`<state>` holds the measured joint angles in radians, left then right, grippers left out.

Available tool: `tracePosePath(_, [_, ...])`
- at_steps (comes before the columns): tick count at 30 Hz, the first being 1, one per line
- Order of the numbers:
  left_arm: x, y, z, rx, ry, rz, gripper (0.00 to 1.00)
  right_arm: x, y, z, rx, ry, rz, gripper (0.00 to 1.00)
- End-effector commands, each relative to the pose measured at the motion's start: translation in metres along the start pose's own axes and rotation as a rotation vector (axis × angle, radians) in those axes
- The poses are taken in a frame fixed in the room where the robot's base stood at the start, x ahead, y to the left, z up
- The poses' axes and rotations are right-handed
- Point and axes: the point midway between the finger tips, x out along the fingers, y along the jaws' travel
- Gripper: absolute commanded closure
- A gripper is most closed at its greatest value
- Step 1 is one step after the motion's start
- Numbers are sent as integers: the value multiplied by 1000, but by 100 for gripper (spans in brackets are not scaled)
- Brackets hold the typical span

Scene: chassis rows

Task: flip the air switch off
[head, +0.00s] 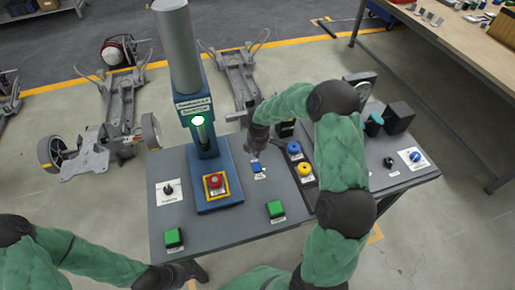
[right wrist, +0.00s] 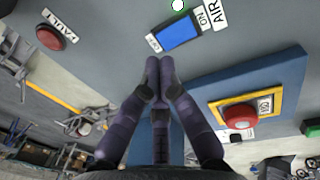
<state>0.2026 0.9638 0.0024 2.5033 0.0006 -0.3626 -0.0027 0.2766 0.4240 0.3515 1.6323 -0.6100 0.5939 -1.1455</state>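The air switch (head: 257,169) is a small blue rocker on the grey bench top, right of the blue press column. In the right wrist view the blue rocker (right wrist: 180,33) is large, with an ON label and AIR lettering on its right and a small label on its left. My right gripper (right wrist: 165,64) has its dark fingertips together, just below the rocker in that view, with a small gap in the picture. In the head view my right gripper (head: 257,143) is beside the switch. My left gripper (head: 160,278) is at the bench's front left edge; its fingers are unclear.
A red stop button (head: 215,181) on a yellow plate stands left of the switch. Green buttons (head: 275,209) are near the front edge. Blue (head: 294,148) and yellow (head: 304,169) buttons are to the right. A black knob (head: 168,189) is at left. The press column rises behind.

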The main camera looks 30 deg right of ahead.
Motion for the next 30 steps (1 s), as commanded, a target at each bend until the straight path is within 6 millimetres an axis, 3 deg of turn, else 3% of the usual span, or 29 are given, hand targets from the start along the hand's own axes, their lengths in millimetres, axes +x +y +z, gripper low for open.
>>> tracePosePath(3, [6,-2,0,0,0,0,100,22,-1,0,0,-1,-3,100])
tracePosePath(9, [11,-4,0,0,0,0,100,42,0,0,1,0,0,100])
tracePosePath(30, [12,-4,0,0,0,0,100,55,1,0,0,0,-4,100])
